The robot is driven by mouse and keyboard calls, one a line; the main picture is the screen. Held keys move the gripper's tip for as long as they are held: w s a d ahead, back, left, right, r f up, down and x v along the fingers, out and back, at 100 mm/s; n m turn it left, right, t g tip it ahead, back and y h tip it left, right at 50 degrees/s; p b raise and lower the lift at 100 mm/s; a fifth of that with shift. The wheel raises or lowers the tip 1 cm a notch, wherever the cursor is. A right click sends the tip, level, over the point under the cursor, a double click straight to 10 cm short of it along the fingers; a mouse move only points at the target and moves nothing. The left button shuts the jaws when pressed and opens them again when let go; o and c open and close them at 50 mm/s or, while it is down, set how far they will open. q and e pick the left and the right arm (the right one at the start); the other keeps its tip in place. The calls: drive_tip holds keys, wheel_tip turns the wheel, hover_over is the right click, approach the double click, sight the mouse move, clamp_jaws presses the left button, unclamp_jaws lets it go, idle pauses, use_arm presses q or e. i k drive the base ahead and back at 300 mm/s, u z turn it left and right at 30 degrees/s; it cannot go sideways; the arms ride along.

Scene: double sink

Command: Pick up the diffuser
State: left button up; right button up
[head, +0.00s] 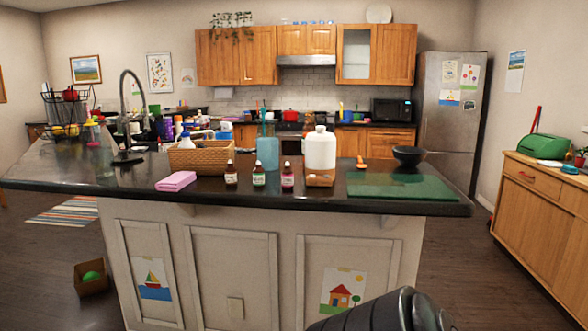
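A teal translucent container (268,154) with thin sticks rising from it looks like the diffuser. It stands upright on the dark counter (215,188) of the island, between a wicker basket (201,157) and a large white jug (320,150). Its lower part is partly behind small dark bottles. Neither of my grippers shows in the head view. Only a dark part of my own arm shows at the bottom edge, and what its gripper holds cannot be seen.
Several small bottles (258,176) stand along the counter's front. A pink cloth (176,181) lies left of them. A green mat (400,187) and a black bowl (408,156) are at the right. The sink faucet (131,110) rises at the left. A cardboard box (91,286) sits on the floor.

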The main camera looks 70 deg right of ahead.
sight(318, 162)
drive_tip(key=z, duration=0.5)
drive_tip(key=i, duration=1.7)
drive_tip(key=z, duration=1)
